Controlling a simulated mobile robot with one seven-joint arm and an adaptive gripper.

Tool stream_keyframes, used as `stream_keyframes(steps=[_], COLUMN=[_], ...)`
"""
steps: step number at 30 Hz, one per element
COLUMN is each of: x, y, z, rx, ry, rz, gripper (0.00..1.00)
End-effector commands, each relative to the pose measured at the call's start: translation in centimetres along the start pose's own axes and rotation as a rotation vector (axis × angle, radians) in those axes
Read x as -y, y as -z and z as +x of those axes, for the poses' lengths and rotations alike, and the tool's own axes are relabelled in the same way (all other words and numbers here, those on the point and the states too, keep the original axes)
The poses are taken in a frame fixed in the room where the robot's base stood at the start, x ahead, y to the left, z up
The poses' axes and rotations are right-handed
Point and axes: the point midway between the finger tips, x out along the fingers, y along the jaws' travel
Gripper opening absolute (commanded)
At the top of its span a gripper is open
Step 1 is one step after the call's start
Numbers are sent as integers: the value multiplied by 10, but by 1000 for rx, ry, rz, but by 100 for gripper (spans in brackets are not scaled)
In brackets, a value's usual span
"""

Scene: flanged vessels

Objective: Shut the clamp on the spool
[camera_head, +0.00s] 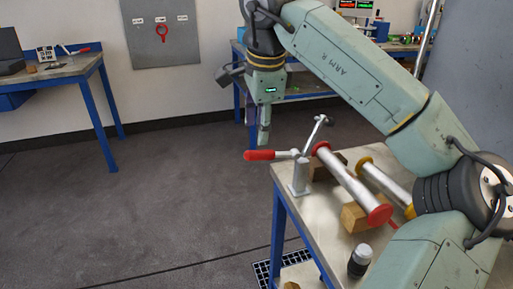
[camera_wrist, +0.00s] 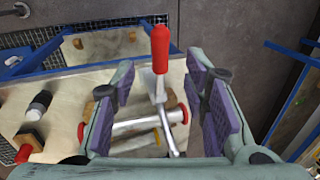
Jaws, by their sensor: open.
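The clamp's red handle (camera_head: 260,155) sticks out left, roughly level, past the table edge. Its metal post (camera_head: 299,177) stands on the table corner, and its arm (camera_head: 313,133) slants up, the tip above and apart from the spool. The spool (camera_head: 348,183) is a silver tube with red end flanges, lying on wooden blocks. My gripper (camera_head: 264,138) is open above the handle. In the wrist view the red handle (camera_wrist: 160,48) shows between the spread purple-padded fingers (camera_wrist: 160,84), with gaps on both sides. The spool (camera_wrist: 130,126) lies behind, partly covered by the clamp.
A second tube with yellow flanges (camera_head: 384,182) lies beside the spool. A black-and-white bottle (camera_head: 360,259) stands on the table's near part. A floor grate (camera_head: 268,272) lies by the table leg. The floor left of the table is clear.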

Motion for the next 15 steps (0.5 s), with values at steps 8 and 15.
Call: stream_keyframes(steps=[8, 15], x=[0, 0], y=[-1, -2], z=[53, 78], rx=[5, 4], ry=[-1, 1], rz=[-1, -1], gripper=[41, 41])
